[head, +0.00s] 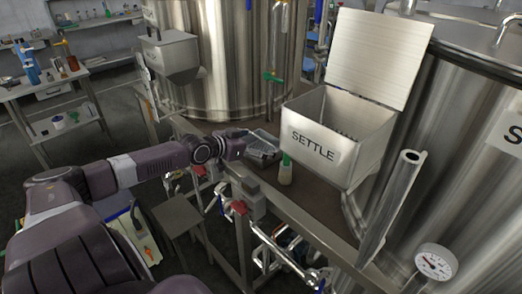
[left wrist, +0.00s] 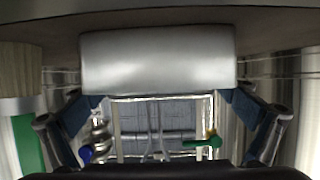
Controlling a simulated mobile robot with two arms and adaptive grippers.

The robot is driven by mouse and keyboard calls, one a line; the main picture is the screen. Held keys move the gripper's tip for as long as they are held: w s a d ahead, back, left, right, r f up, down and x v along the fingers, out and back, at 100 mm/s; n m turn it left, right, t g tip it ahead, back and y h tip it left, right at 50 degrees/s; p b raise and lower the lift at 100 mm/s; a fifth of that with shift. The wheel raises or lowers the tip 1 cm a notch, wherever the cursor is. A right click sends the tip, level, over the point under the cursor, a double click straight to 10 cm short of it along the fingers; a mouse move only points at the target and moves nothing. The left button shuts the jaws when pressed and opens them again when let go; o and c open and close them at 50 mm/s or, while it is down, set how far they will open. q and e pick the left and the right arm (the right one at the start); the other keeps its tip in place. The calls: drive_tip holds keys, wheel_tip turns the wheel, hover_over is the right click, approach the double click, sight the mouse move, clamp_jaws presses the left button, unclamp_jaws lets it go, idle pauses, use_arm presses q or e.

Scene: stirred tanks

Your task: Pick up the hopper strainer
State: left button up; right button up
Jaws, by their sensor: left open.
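The steel hopper marked SETTLE (head: 313,146) stands in the middle right of the head view with its lid raised. Low inside it a dark slotted edge shows; it may be the strainer, but most of it is hidden by the front wall. My left gripper (head: 258,151) is at the platform, left of the hopper and apart from it. My right gripper is out of view.
Large steel tanks (head: 468,160) stand at right and behind. A tilted pipe (head: 393,205) and gauge (head: 436,263) are at front right.

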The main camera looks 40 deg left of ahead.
use_arm(q)
drive_tip(key=c, duration=0.7)
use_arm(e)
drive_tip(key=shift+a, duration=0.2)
use_arm(q)
drive_tip(key=shift+c, duration=0.2)
